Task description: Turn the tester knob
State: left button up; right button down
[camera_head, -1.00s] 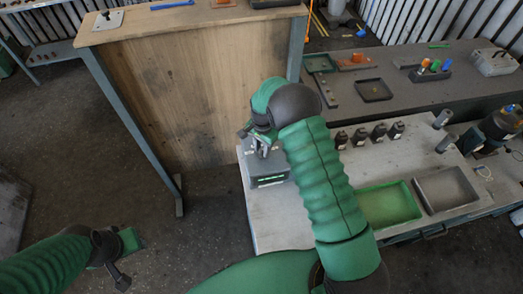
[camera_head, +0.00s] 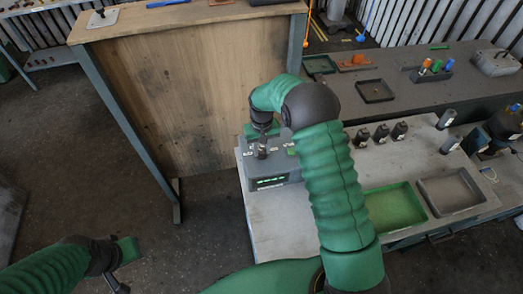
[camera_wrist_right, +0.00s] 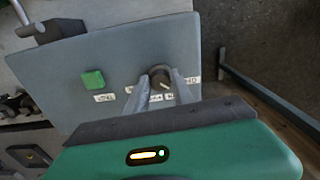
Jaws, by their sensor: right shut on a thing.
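The tester (camera_head: 272,183) is a grey box with a lit green display on its front, standing at the left end of the light bench. In the right wrist view, its top panel (camera_wrist_right: 75,65) carries a green square button (camera_wrist_right: 93,79) and a dark round knob (camera_wrist_right: 160,73) with a light pointer mark and small white labels around it. My right gripper (camera_wrist_right: 160,82) has its two fingers on either side of the knob, shut on it. In the head view, my right gripper (camera_head: 262,147) is above the tester and the knob is hidden. My left gripper (camera_head: 122,262) is low at the left, away from the bench; its jaws are unclear.
A green tray (camera_head: 390,214) and a grey tray (camera_head: 450,191) are on the light bench (camera_head: 285,232), with several small black parts (camera_head: 381,135) behind. A wooden panel (camera_head: 185,95) stands left of the tester. Open floor lies at the left.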

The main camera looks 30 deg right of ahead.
aim_at(261, 150)
jog(key=shift+w+r+n, duration=0.1)
jog(key=shift+w+n, duration=0.05)
jog(key=shift+n, duration=0.8)
jog(key=shift+w+r+n, duration=0.1)
jog(key=shift+w+n, duration=0.05)
jog(key=shift+n, duration=0.8)
jog(key=shift+b, duration=0.3)
jog(key=c, duration=1.5)
grip_release()
jog(key=o, duration=0.3)
jog(key=shift+f, duration=0.1)
jog(key=shift+o, duration=0.5)
jog(key=shift+f, duration=0.15)
jog(key=shift+r, duration=0.3)
notch_tip(261, 150, up, 16)
jog(key=b, duration=0.3)
